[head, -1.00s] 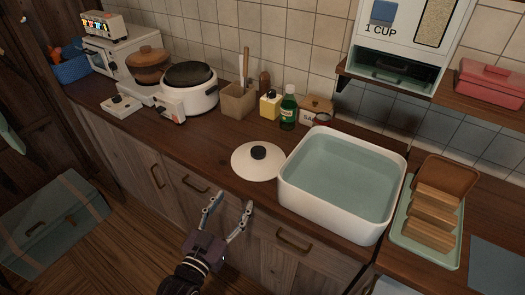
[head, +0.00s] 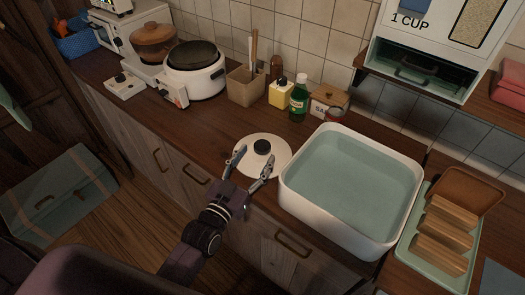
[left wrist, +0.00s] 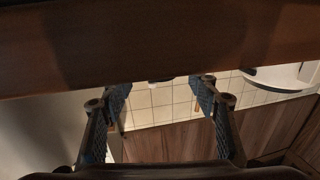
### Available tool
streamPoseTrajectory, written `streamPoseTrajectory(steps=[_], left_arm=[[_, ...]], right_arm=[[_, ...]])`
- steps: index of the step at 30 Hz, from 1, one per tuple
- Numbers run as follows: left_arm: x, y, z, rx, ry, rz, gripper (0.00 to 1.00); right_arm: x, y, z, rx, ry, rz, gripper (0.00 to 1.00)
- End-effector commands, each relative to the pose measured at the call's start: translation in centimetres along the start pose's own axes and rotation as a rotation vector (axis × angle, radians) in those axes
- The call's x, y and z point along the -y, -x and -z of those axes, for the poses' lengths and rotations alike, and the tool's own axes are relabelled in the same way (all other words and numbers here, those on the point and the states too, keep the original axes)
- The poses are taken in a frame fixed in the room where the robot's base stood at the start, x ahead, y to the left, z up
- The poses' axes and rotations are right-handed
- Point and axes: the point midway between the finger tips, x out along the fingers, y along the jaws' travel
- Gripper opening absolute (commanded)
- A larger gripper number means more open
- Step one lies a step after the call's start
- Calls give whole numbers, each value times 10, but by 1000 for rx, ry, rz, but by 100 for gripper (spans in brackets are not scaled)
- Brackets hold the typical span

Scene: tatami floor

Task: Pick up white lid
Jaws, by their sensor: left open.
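The white lid (head: 280,154) lies flat on the dark wooden counter, left of the white basin. It is round, with a black knob (head: 262,146) on top. My left gripper (head: 253,161) is open and empty at the lid's front side. In the head view its two fingertips overlap the lid's near part, one on each side, with the knob just beyond them. I cannot tell whether they touch the lid. In the left wrist view, the gripper (left wrist: 160,92) shows spread fingers with no object held; I cannot make out the lid there. My right gripper is not in view.
A white basin (head: 292,198) of water stands close right of the lid. A green tray (head: 410,250) with wooden pieces is further right. Behind are a green bottle (head: 298,100), a yellow container (head: 279,95), a utensil holder (head: 246,88) and a white cooker (head: 203,84). Counter left of the lid is clear.

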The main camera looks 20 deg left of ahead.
Motion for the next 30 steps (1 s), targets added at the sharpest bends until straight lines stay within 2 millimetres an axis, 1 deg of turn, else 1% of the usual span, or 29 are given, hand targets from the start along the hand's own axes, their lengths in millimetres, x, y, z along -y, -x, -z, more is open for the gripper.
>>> streamPoseTrajectory(steps=[1, 3, 6, 10, 16, 27, 29, 30], left_arm=[[0, -9, 4, -2, 0, 0, 55], [0, -18, 3, -2, 0, 0, 55], [0, -28, 2, -1, 1, 0, 55], [0, -33, 2, -1, 1, -1, 55], [0, -32, 1, 0, 1, 0, 54], [0, -32, 1, 0, 1, 0, 13], [0, -32, 1, 0, 1, 0, 7], [0, -32, 2, -2, 1, 0, 6]], right_arm=[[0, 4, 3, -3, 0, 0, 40], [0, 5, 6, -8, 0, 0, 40], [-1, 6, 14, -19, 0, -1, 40], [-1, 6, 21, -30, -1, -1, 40], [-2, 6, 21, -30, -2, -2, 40], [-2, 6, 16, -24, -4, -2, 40], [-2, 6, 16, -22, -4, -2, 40], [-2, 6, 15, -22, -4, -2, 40]])
